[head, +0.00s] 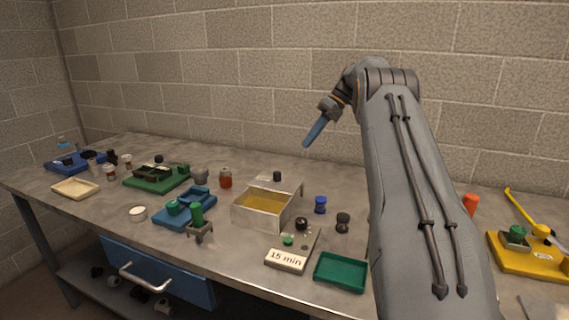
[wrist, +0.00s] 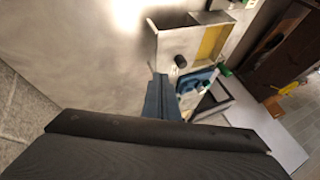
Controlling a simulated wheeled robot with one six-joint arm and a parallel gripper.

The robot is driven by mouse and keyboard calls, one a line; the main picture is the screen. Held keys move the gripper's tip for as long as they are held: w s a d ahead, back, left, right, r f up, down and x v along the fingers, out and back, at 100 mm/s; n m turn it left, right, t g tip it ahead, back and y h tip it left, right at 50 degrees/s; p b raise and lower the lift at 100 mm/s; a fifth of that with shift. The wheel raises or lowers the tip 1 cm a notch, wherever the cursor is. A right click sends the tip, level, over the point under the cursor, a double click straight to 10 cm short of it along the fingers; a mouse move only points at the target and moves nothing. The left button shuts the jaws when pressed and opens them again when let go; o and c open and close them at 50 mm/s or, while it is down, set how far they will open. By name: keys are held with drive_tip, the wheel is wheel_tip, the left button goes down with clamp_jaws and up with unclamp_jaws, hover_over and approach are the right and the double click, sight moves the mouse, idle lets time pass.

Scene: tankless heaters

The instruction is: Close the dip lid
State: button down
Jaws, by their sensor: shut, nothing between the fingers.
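The dip box (head: 254,215) is a pale metal box with yellow liquid or lining (head: 265,200) inside, standing on the middle of the bench. Its lid (head: 288,185) is open, raised at the back edge of the box, with a black knob (head: 277,176) on it. The box's yellow inside (wrist: 208,42) and the black knob (wrist: 180,61) also show in the wrist view. My gripper (head: 309,142) has blue fingers held together, empty. It is in the air above and right of the lid, apart from it. The fingers (wrist: 160,92) also show in the wrist view.
A timer block marked "15 min" (head: 286,260) and a green tray (head: 341,271) stand in front of the box. A blue-capped jar (head: 320,205) and dark jar (head: 343,222) stand to its right. A blue tray (head: 184,209) lies left. The bench behind is clear.

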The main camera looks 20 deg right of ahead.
drive_tip(key=p, duration=0.6)
hover_over(287, 177)
drive_tip(key=d, duration=0.1)
wheel_tip(287, 177, down, 7)
drive_tip(key=shift+w+f, duration=0.1)
drive_tip(key=shift+f, duration=0.05)
drive_tip(key=shift+s+a+f, duration=0.2)
drive_tip(key=shift+s+a, duration=0.05)
drive_tip(key=shift+a, duration=0.35)
